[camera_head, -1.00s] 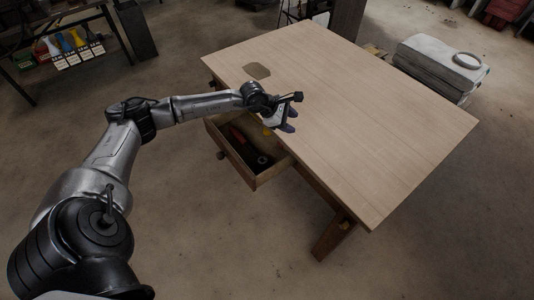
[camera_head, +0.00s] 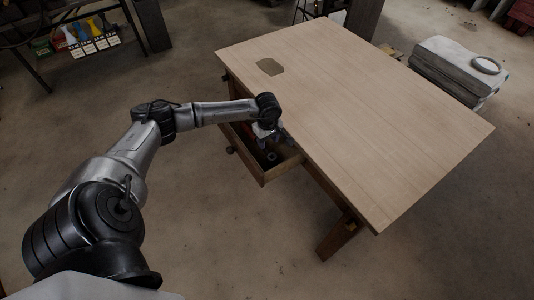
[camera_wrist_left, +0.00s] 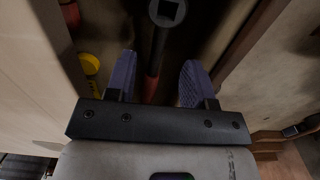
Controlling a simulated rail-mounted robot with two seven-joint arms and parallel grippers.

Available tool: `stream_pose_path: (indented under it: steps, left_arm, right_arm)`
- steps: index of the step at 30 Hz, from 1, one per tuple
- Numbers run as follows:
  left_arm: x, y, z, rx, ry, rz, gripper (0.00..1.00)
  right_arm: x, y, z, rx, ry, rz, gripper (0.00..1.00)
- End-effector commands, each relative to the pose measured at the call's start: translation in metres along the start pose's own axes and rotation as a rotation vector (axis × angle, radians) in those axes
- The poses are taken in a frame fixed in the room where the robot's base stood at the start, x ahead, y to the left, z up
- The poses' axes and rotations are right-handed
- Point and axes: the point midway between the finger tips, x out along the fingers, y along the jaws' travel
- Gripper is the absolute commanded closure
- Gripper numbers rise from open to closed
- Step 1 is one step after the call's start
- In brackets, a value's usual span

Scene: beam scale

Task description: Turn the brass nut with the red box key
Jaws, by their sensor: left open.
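My left gripper (camera_head: 274,143) is over the open drawer (camera_head: 262,180) at the table's near side. In the left wrist view the gripper (camera_wrist_left: 157,72) is open. A dark tool (camera_wrist_left: 167,12) with a square hole in its head and a red handle (camera_wrist_left: 151,87) lies in the drawer, its shaft running between the two bluish fingers with gaps on both sides. It looks like the box key. Its head (camera_head: 271,156) shows in the head view. I cannot make out a brass nut. My right gripper is not in view.
A second red handle (camera_wrist_left: 70,14) and a yellow item (camera_wrist_left: 90,64) lie left of the tool in the drawer. The drawer walls are close on both sides. The wooden tabletop (camera_head: 370,110) is clear apart from a dark patch (camera_head: 270,67) near its far left corner.

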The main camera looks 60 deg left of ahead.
Motion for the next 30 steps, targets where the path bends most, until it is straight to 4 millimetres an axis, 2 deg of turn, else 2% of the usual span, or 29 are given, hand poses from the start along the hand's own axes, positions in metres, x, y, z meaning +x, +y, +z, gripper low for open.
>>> stream_pose_path:
  steps: [3,11,21,30]
  left_arm:
    - [0.015,0.0,0.0,-0.001,-0.001,0.0,0.51]
    - [0.028,0.0,0.0,-0.002,-0.001,0.001,0.51]
    - [0.068,-0.002,-0.001,-0.002,-0.002,0.0,0.51]
    - [0.077,-0.001,-0.002,-0.001,0.0,0.002,0.51]
  right_arm:
    - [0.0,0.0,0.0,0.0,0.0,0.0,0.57]
    - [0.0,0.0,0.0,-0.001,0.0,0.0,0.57]
    - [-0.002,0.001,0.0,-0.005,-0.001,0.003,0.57]
    - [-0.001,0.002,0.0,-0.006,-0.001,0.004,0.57]
